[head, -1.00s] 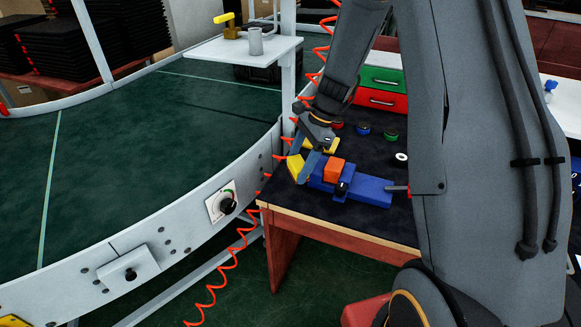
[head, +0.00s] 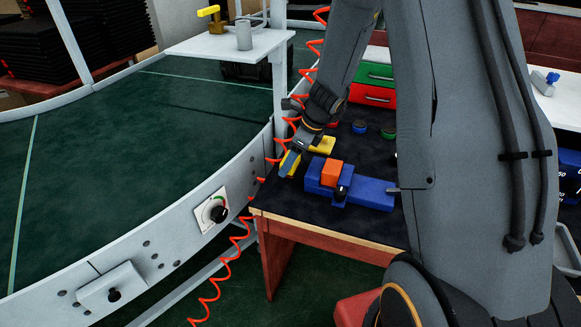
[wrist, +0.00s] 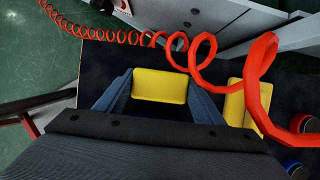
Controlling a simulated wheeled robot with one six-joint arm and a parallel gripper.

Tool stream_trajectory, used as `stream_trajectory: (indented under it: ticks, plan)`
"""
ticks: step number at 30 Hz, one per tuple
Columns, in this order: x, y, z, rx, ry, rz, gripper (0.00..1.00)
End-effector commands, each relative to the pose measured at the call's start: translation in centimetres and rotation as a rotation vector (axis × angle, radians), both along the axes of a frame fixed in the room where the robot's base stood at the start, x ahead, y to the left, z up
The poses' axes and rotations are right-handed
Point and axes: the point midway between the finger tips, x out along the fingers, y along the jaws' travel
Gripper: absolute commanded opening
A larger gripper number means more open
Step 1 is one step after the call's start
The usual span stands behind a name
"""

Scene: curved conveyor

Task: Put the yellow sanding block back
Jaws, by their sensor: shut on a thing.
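My gripper (head: 291,162) is shut on a yellow block (wrist: 160,86), seen between the two blue-grey fingers in the wrist view. In the head view the held yellow block (head: 293,164) shows partly behind the fingers, over the left edge of the dark bench top. Whether it touches the bench is hard to tell. A second yellow piece (head: 322,146) lies on the bench behind and right of the gripper; it also shows in the wrist view (wrist: 236,104), partly covered by the red hose.
A blue vise (head: 365,192) with an orange block (head: 332,173) sits close right of the gripper. A coiled red hose (wrist: 202,52) hangs beside the gripper. The green curved conveyor (head: 130,150) lies left. Small round pots (head: 359,127) stand behind; drawers (head: 372,95) are further back.

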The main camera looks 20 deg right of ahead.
Motion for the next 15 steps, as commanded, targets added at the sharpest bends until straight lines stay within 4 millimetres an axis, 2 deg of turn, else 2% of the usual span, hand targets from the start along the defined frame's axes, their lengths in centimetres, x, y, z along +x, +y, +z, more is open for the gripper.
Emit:
stream_trajectory:
  ticks: [3, 6, 15]
  plan:
    - [-0.1, 0.0, -1.8, 0.001, 0.003, 0.000, 0.38]
    - [-0.1, 0.0, -2.7, 0.000, 0.002, 0.001, 0.38]
    - [0.0, 0.0, -2.8, 0.000, 0.000, 0.001, 0.38]
